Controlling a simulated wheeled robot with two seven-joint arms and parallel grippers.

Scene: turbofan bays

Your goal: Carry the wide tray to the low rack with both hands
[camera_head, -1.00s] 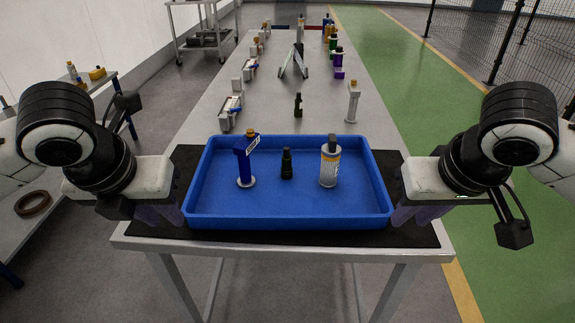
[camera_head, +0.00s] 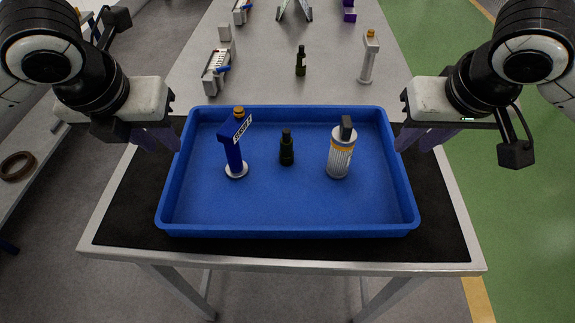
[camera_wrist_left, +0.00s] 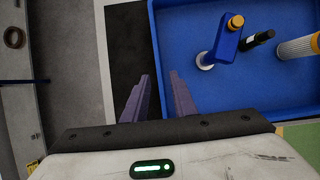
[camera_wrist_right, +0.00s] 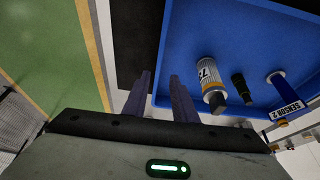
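The wide blue tray (camera_head: 290,230) sits flat on a black mat on the table. It holds a blue labelled sensor (camera_head: 233,155), a small dark bottle-like part (camera_head: 287,148) and a grey-white canister (camera_head: 340,155). My left gripper (camera_head: 168,140) is at the tray's left side and my right gripper (camera_head: 408,140) at its right side. Both are open: the wrist views show each pair of fingers (camera_wrist_left: 160,85) (camera_wrist_right: 162,85) apart, with the tray's side edge between them in the picture. Contact with the rim cannot be told. I cannot identify the low rack.
The black mat (camera_head: 120,215) shows bare around the tray. Behind it on the long table stand a dark bottle (camera_head: 300,62), a grey post (camera_head: 369,58) and a grey fixture (camera_head: 215,72). A side shelf (camera_head: 30,150) with a brown ring is at left. Green floor (camera_head: 500,200) is clear at right.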

